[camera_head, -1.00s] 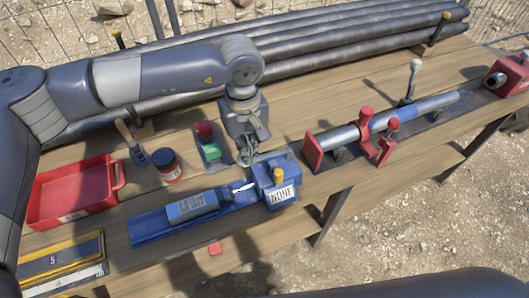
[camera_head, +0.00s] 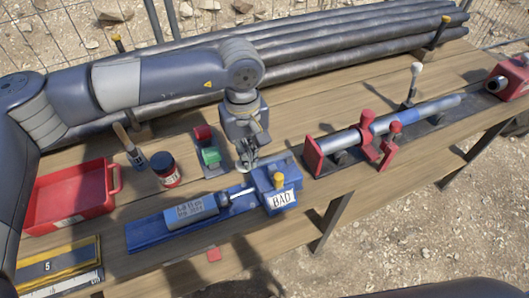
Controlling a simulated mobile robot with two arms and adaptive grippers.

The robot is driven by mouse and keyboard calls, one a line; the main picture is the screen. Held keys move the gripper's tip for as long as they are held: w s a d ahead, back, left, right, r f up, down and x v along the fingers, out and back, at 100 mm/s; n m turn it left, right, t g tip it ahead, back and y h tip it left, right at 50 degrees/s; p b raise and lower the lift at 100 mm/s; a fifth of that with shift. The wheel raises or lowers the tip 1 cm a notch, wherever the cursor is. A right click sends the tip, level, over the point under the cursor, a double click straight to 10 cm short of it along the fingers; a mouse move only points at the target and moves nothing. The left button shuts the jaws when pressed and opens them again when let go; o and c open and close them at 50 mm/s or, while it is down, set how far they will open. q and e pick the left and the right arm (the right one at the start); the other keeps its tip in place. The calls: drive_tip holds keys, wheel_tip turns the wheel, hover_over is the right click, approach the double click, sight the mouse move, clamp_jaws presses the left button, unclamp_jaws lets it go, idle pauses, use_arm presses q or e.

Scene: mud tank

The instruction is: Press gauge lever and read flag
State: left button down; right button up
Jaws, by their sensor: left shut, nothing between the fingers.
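The blue gauge (camera_head: 150,238) lies along the front of the bench. A grey-blue labelled cylinder (camera_head: 190,211) rests in it, and a thin pale rod runs from the cylinder to the gauge's right-hand block. A yellow knob (camera_head: 279,181) stands on that block. The white flag (camera_head: 282,199) on its front reads "BAD". My left gripper (camera_head: 246,169) points down, shut and empty, just behind and left of the block. I cannot tell whether its fingertips touch the gauge or a lever. My right gripper is not in view.
A red tray (camera_head: 72,196), a brush (camera_head: 130,146) and a dark jar with a red band (camera_head: 165,169) stand at left. A red-and-green block piece (camera_head: 207,144) sits behind the gauge. A pipe in red clamps (camera_head: 370,148) lies right. Long pipes (camera_head: 330,55) line the back.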

use_arm(q)
wheel_tip(320, 180, up, 10)
drive_tip(key=p, duration=0.3)
idle(0.4)
drive_tip(key=shift+f, duration=0.1)
idle(0.3)
